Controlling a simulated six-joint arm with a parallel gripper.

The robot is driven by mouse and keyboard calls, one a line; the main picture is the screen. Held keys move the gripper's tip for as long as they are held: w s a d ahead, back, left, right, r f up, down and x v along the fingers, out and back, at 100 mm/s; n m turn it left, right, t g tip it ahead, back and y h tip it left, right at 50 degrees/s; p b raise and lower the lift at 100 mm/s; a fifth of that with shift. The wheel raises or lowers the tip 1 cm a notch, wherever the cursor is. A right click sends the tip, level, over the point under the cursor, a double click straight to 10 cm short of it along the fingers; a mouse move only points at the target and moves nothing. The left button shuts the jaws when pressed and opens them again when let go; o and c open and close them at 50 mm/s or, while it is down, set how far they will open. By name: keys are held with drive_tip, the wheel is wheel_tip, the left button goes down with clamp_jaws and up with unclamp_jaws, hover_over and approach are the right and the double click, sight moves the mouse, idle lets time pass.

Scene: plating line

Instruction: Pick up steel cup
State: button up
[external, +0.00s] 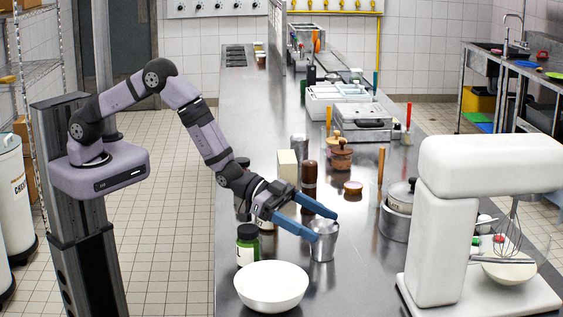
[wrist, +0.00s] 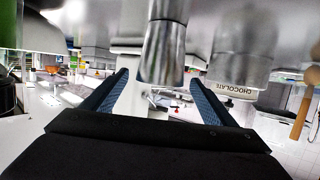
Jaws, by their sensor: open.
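The steel cup (external: 324,243) stands upright on the steel counter, behind and to the right of the white bowl. My gripper (external: 326,228) is open, with its blue fingers reaching toward the cup near its rim. In the external view, one finger overlaps the cup's upper left and the other passes behind it. In the wrist view, the cup (wrist: 163,45) is a shiny metal shape ahead, between the two blue fingers of my gripper (wrist: 158,78). I cannot tell whether a finger touches it.
A white bowl (external: 271,287) and a green jar (external: 248,245) stand nearby at the left. A steel pot (external: 395,223) and a white stand mixer (external: 440,220) stand at the right. Brown jars (external: 309,174) stand behind. A container marked CHOCOLATE (wrist: 236,80) shows in the wrist view.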

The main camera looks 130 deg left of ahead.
drive_tip(key=shift+w, duration=0.2)
drive_tip(key=shift+c, duration=0.2)
drive_tip(key=c, duration=1.1)
wheel_tip(320, 180, up, 10)
drive_tip(key=b, duration=0.3)
